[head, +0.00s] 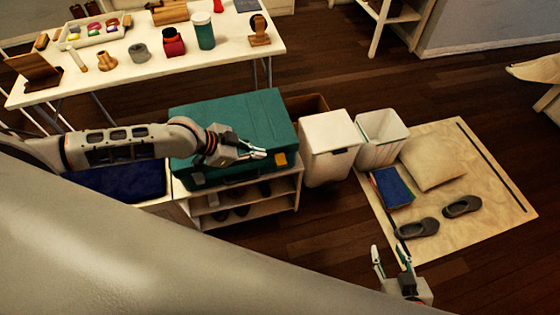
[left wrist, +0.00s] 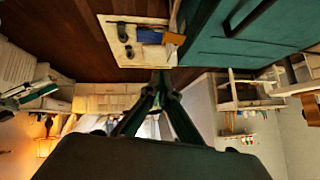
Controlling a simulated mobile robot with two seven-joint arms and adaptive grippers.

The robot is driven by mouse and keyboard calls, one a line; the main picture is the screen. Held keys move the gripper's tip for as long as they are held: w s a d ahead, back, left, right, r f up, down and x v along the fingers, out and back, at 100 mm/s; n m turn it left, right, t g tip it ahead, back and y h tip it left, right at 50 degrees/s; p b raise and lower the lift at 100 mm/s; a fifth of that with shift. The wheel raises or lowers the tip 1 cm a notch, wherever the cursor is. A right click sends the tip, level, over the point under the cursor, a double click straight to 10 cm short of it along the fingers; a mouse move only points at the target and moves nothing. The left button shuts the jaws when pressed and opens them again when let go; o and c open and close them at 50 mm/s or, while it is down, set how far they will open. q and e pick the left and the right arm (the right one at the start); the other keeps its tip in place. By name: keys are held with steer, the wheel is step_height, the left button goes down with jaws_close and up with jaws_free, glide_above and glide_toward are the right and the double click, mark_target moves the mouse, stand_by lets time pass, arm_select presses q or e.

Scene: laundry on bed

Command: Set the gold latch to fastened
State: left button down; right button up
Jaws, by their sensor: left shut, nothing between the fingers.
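A teal suitcase (head: 250,115) lies closed on a low shelf unit. The picture is too small to tell whether the gold latch is fastened. My left gripper (head: 262,153) is shut and empty, in front of the suitcase and just left of the gold latch. In the left wrist view its fingers (left wrist: 161,80) are together, with the suitcase (left wrist: 255,30) at upper right. My right gripper (head: 390,250) is open and empty, low at right.
The shelf unit (head: 245,207) holds shoes. A white bin (head: 328,140) and an open bin (head: 381,135) stand right of the suitcase. A mat (head: 485,205) holds a cushion, blue book and slippers. A white table (head: 235,48) with small items is behind.

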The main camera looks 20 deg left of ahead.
arm_select(q)
steer(key=b, duration=0.1)
glide_above(286, 164)
steer(key=s+a, duration=0.2)
steer(key=s, duration=0.1)
step_height(286, 164, down, 6)
steer(key=f, duration=0.1)
steer(key=shift+w+f+b, duration=0.3)
steer(key=shift+f, duration=0.7)
steer(key=shift+w+f+b, duration=0.25)
steer(key=shift+w+f, duration=0.05)
steer(key=shift+f, duration=0.65)
arm_select(e)
step_height(286, 164, down, 2)
steer(key=shift+s+f, duration=0.1)
steer(key=shift+f, duration=0.1)
arm_select(q)
steer(key=shift+s+a, duration=0.1)
arm_select(e)
steer(key=shift+d+r, duration=0.1)
steer(key=shift+d, duration=0.05)
